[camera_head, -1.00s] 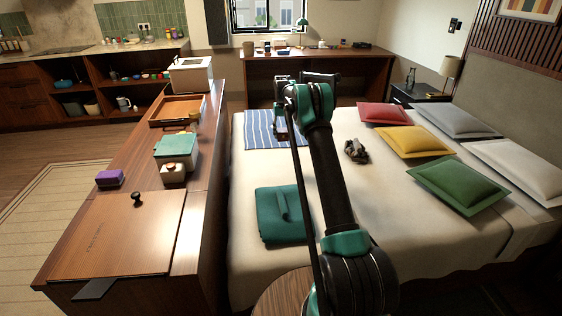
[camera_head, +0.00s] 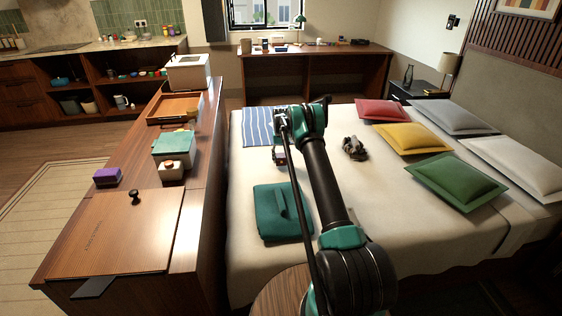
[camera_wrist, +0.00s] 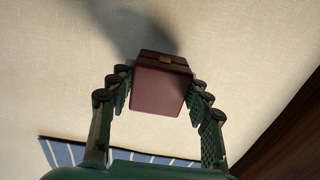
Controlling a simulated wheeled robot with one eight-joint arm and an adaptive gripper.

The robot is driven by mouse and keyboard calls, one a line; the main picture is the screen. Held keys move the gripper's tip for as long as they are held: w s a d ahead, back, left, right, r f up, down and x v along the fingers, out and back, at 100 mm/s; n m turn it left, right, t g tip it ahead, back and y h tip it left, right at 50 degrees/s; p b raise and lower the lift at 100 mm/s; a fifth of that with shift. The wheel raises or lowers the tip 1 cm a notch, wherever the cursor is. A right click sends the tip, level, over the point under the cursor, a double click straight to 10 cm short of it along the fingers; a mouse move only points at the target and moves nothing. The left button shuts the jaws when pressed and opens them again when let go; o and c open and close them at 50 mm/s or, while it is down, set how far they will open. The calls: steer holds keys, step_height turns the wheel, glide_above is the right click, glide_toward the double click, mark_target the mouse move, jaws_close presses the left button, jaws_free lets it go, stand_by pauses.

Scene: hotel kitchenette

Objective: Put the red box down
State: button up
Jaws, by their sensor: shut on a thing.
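The red box (camera_wrist: 161,85) is dark red with a small brass-coloured clasp. In the wrist view it sits between the two fingers of my gripper (camera_wrist: 160,95), which is shut on it. Pale bed cover (camera_wrist: 230,40) lies beyond it, with a dark shadow beside the box. I cannot tell whether the box touches the cover. In the head view my gripper (camera_head: 279,152) is over the bed near the striped cloth, and the box is small and partly hidden by my arm.
A blue-striped cloth (camera_head: 257,128) lies on the bed's left edge. A folded teal cloth (camera_head: 279,211) lies nearer, and a dark crumpled item (camera_head: 355,148) lies to the right. Several pillows fill the far right. Pale cover between them is free. A wooden counter (camera_head: 205,150) stands left.

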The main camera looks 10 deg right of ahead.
steer(key=shift+f, duration=0.65)
steer(key=shift+f, duration=0.1)
steer(key=o, duration=1.2)
